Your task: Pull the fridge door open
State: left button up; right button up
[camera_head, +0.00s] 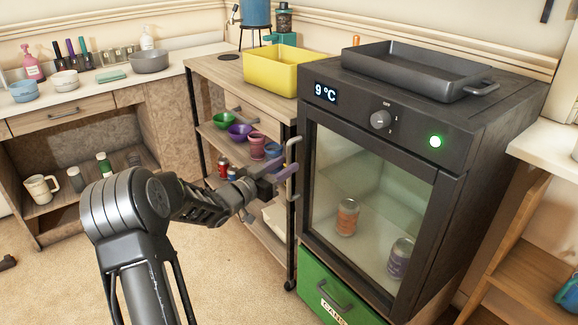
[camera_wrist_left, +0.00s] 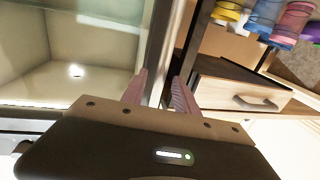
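The black fridge (camera_head: 470,125) stands at the right with its glass door (camera_head: 375,190) shut as far as I can tell. Its pale upright handle (camera_head: 292,190) is on the door's left side. My left gripper (camera_head: 284,173) is at the middle of this handle, coming from the left. In the left wrist view, the two pinkish fingers of my left gripper (camera_wrist_left: 160,92) are apart, with a pale upright bar, likely the handle, between them. Whether they touch it is unclear. The glass door also shows in the left wrist view (camera_wrist_left: 70,45). My right gripper is out of view.
A black tray (camera_head: 415,70) lies on the fridge. A yellow bin (camera_head: 283,70) stands on the wooden shelf cart (camera_head: 215,75) close beside the handle. A green drawer (camera_head: 335,295) is below the door. Two cans, one orange (camera_head: 347,216), are inside.

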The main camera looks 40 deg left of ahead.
pick_arm(q)
jog(key=shift+w+d, duration=0.1)
jog(key=shift+w, duration=1)
jog(key=shift+c, duration=0.3)
grip_shut()
dwell(0.4)
